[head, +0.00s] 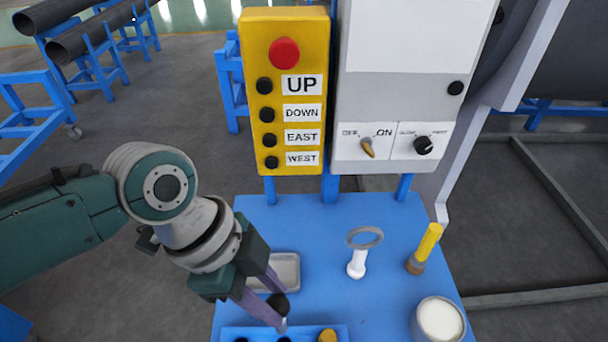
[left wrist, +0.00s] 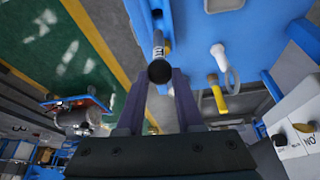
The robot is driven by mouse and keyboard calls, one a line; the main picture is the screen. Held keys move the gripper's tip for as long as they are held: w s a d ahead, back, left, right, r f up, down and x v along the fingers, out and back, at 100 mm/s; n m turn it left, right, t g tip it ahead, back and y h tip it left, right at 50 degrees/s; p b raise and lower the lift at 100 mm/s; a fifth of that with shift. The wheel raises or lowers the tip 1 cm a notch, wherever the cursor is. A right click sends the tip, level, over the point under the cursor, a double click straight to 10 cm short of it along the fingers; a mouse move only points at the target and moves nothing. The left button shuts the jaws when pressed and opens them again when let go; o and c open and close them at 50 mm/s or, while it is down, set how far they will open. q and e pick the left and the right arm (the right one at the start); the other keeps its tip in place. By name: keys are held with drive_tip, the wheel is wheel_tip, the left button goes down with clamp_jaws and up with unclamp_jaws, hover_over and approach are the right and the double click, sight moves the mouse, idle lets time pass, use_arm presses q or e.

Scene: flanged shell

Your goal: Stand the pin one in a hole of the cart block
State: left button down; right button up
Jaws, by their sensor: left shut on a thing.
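My left gripper (head: 279,307) is shut on a pin (head: 278,301) with a black round head and a thin metallic shaft. In the left wrist view the pin's head (left wrist: 160,72) shows between the purple fingers, with the shaft running away toward the blue surface. The blue cart block (head: 340,329) lies at the bottom edge of the head view, partly cut off, with dark holes and a yellow-topped piece (head: 327,336) in it. The pin's lower end is just over or at the block; I cannot tell whether it has entered a hole. My right gripper is not in view.
On the blue cart top (head: 315,220) are a metal tray (head: 287,268) behind the gripper, a white stand with a grey ring (head: 365,238), a yellow-handled tool (head: 428,243) and a white-topped can (head: 438,320). A yellow button box (head: 290,110) and grey switch panel (head: 390,150) rise behind.

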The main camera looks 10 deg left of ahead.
use_arm(q)
drive_tip(key=shift+f+b, duration=2.65)
drive_tip(key=shift+f, duration=0.25)
drive_tip(key=shift+f+b, duration=1.7)
drive_tip(key=shift+f, duration=0.2)
drive_tip(key=shift+c, duration=2.4)
unclamp_jaws()
drive_tip(key=p+v, duration=0.1)
drive_tip(key=v, duration=0.9)
drive_tip(key=shift+f, duration=0.1)
